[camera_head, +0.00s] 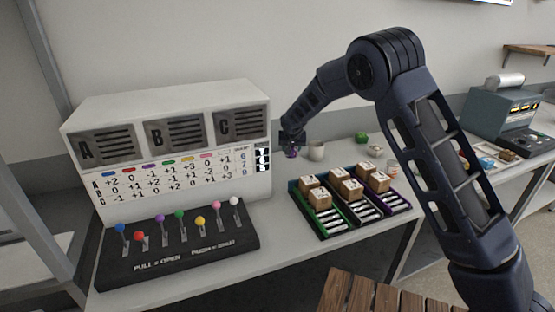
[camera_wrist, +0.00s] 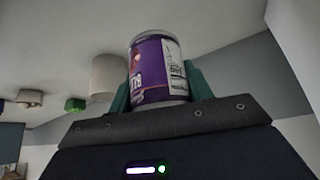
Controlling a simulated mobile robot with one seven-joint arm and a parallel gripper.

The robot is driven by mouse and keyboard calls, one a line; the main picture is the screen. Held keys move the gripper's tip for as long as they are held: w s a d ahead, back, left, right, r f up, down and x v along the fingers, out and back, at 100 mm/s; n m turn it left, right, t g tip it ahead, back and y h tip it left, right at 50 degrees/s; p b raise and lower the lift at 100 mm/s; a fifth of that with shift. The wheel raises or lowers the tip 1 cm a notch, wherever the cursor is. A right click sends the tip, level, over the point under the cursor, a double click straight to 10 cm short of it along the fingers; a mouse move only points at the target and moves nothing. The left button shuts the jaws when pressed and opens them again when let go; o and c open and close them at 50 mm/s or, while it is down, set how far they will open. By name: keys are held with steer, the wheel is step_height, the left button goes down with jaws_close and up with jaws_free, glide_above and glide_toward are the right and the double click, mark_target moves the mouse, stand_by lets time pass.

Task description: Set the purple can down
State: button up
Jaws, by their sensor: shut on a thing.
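The purple can (camera_wrist: 158,72) is held between the green fingers of my gripper (camera_wrist: 160,88) in the wrist view. It has a purple and white label and a metal rim. In the head view my gripper (camera_head: 291,143) is at the back of the table, just right of the white panel box, and the purple can (camera_head: 291,154) shows small and dark below it. The wrist view is tilted, and I cannot tell whether the can touches the table.
A whitish cup (camera_head: 317,151) stands close right of the can. A green object (camera_head: 361,138) lies farther right. The panel box (camera_head: 170,150) stands left, with colored levers before it. Trays of small boxes (camera_head: 345,205) sit in front. Some bare table (camera_head: 280,185) shows between.

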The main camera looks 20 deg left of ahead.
steer(key=a, duration=0.2)
steer(key=a+f, duration=0.1)
steer(key=a, duration=0.3)
steer(key=shift+a+f, duration=0.15)
steer(key=shift+f, duration=2.45)
steer(key=shift+a+f, duration=0.25)
steer(key=shift+f, duration=0.1)
steer(key=shift+f, duration=0.1)
steer(key=o, duration=1.1)
steer(key=shift+f, duration=0.1)
steer(key=shift+c, duration=0.2)
